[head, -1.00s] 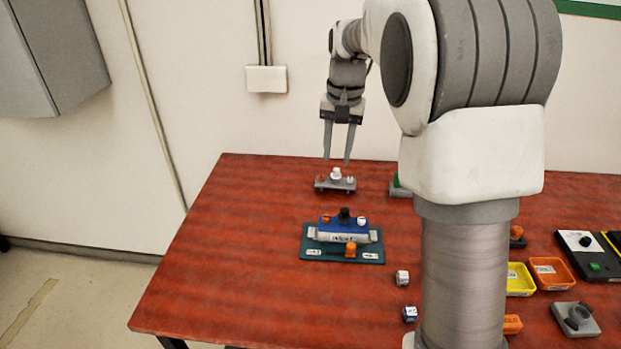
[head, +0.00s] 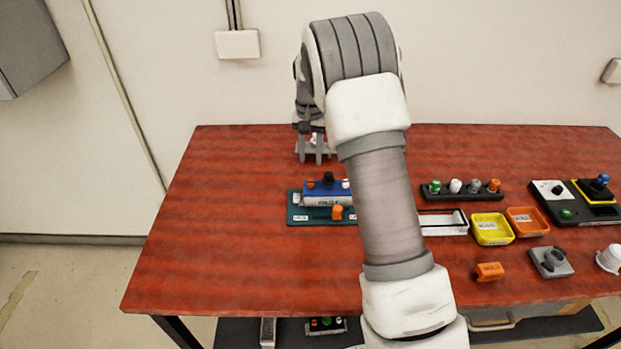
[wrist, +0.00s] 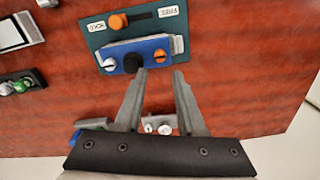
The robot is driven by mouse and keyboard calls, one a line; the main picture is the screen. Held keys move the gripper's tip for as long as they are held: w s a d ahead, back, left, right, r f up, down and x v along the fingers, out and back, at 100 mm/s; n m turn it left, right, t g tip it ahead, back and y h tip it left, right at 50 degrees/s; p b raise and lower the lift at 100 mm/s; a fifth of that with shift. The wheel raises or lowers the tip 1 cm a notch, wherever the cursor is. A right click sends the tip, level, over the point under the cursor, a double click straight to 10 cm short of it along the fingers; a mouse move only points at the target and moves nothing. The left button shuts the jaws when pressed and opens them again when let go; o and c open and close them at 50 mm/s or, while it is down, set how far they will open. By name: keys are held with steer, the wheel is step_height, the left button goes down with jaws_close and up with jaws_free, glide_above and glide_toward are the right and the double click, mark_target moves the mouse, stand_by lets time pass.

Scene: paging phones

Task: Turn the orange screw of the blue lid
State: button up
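The blue lid (head: 318,195) sits on a pale box on the teal base (head: 293,208); it also shows in the wrist view (wrist: 134,46). Its orange screw (wrist: 159,55) is at the lid's right end in the wrist view and at its left in the head view (head: 311,185). A black knob (wrist: 133,63) and a white screw (wrist: 109,64) are on the same lid. My gripper (wrist: 160,75) is open and empty. In the wrist view the orange screw appears just beyond the gap between the fingertips, apart from them. In the head view my gripper (head: 311,161) is behind the lid.
A grey plate with white knobs (wrist: 160,126) stands behind the fingers. The teal base carries an orange slider knob (wrist: 118,20). To the right are a knob rack (head: 462,190), a yellow tray (head: 492,241) and an orange tray (head: 540,232). The table's left part is clear.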

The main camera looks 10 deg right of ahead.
mark_target(311, 182)
step_height(311, 182, down, 9)
steer(key=shift+r, duration=0.2)
jaws_close()
